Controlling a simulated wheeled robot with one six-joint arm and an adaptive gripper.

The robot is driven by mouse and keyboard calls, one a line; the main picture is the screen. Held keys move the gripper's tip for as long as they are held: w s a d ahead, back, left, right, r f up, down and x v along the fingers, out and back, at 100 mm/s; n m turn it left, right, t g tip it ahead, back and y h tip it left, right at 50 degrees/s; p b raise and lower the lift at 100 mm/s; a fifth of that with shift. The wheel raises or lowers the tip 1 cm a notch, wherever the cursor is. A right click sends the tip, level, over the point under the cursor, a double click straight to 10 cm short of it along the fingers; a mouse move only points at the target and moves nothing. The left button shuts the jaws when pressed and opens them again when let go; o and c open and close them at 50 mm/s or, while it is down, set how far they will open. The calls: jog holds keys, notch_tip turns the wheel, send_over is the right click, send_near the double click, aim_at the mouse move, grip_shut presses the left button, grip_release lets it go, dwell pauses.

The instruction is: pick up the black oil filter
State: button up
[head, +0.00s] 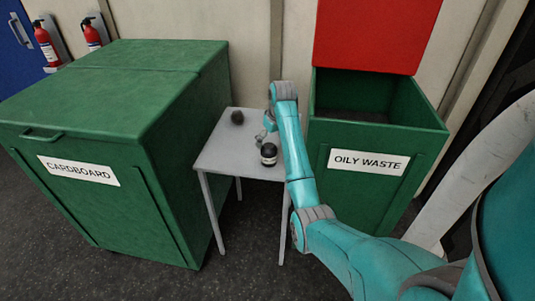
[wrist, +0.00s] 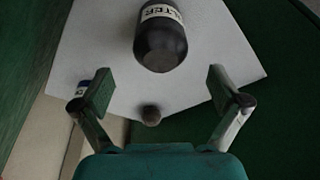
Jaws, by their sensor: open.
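The black oil filter (head: 268,157) stands on the small grey table near its front right edge, with a white band around its upper part. In the wrist view the filter (wrist: 162,45) is at the top centre, its white label reading "LTER". It lies beyond my fingertips, with no finger touching it. My gripper (wrist: 161,88) is open and empty, its two fingers spread wide. In the head view my gripper (head: 262,138) is over the table, close to the filter and partly hidden by my arm.
A dark round lump (head: 237,117) sits at the table's back left; the wrist view shows it (wrist: 151,115) too. The grey table (head: 225,155) stands between the closed green cardboard bin (head: 110,130) and the oily waste bin (head: 365,190), whose red lid (head: 375,35) is raised.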

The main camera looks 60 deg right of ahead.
aim_at(268, 153)
jog(key=x, duration=0.3)
jog(key=shift+s+x, duration=0.2)
jog(key=shift+x, duration=2.5)
jog(key=shift+a, duration=0.15)
jog(key=c, duration=1.5)
